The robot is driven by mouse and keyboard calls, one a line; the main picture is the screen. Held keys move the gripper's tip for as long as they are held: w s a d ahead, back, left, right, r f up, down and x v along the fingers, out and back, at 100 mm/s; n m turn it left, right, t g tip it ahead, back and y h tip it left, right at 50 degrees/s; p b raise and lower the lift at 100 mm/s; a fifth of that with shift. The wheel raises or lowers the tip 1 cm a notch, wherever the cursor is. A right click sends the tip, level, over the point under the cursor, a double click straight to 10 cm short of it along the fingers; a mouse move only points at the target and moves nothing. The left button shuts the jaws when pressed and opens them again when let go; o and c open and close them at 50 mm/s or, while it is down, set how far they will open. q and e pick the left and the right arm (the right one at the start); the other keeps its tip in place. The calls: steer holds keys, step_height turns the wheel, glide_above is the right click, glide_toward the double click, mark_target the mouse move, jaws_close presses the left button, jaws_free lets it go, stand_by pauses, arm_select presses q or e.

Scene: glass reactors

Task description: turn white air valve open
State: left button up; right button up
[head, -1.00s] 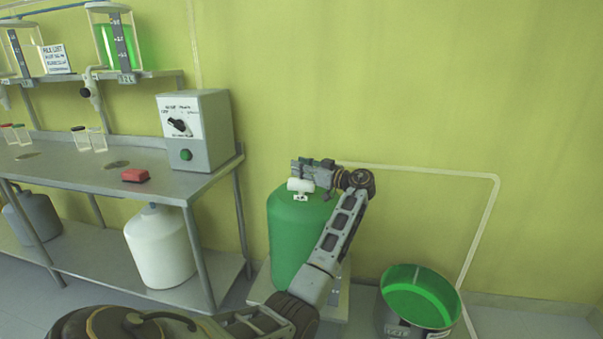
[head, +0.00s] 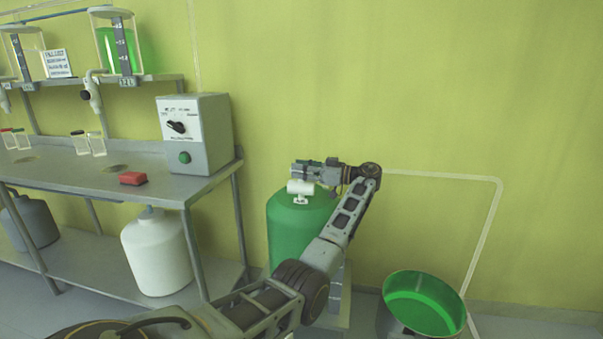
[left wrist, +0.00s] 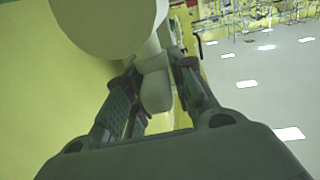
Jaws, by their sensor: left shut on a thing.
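The white air valve (head: 300,188) sits on top of a green tank (head: 290,228) by the wall. My left gripper (head: 302,172) is at the valve's top, its arm reaching in from the right side of the tank. In the left wrist view, the two fingers (left wrist: 158,88) are shut on a white piece of the valve (left wrist: 154,84), one finger on each side. A large round white part (left wrist: 110,25) fills the top of that view. The fingers hide part of the valve in the head view. My right gripper is not in view.
A steel bench (head: 150,190) stands at left with a control box (head: 210,150), a red block (head: 132,179) and small jars. A white jug (head: 158,255) is on its lower shelf. A white pipe (head: 440,176) runs along the wall.

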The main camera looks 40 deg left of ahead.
arm_select(q)
steer(key=shift+n+g+h+b, duration=0.5)
steer(key=shift+n+g, duration=0.3)
steer(key=shift+g, duration=0.3)
steer(key=o, duration=0.9)
steer(key=shift+r, duration=5)
steer(key=shift+s, duration=0.1)
